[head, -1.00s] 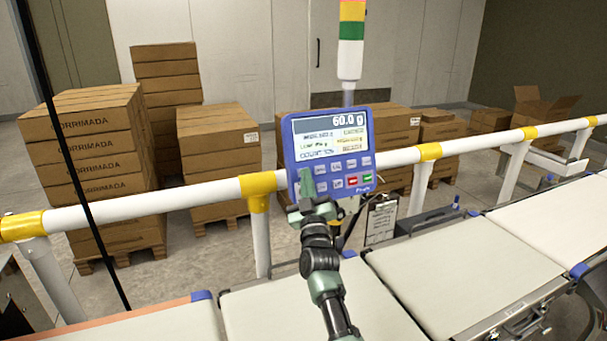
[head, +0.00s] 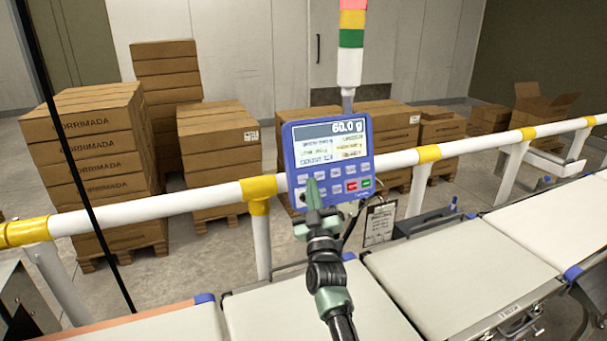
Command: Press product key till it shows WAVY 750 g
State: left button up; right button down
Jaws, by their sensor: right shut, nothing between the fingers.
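The blue control panel (head: 287,148) stands above the belt, tilted a little. Its screen (head: 330,146) shows 60.0 g on the top line; the smaller lines under it are too blurred to read. My right gripper (head: 313,190) is shut and empty. Its fingertips are in front of the lower left keys and hide some of them; I cannot tell whether they touch a key. My left gripper is not in view.
A white rail with yellow joints (head: 258,188) runs behind the belts. Pale conveyor belts (head: 460,270) lie in front. A signal tower (head: 350,50) rises behind the panel. A clipboard (head: 380,222) hangs below it. Stacked cartons (head: 95,150) stand beyond the rail.

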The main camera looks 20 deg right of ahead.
jog(key=s+p, duration=0.1)
jog(key=s, duration=0.1)
jog(key=shift+s+a+r+p, duration=0.1)
jog(key=shift+s+r+p, duration=0.2)
jog(key=shift+r+p, duration=0.1)
dwell(0.3)
jog(key=s+r+p, duration=0.2)
jog(key=s+p, duration=0.4)
jog(key=s, duration=0.2)
jog(key=shift+s+a+r+p, duration=0.25)
jog(key=shift+s+p, duration=0.1)
jog(key=shift+p, duration=0.05)
jog(key=shift+w, duration=0.1)
dwell(1.7)
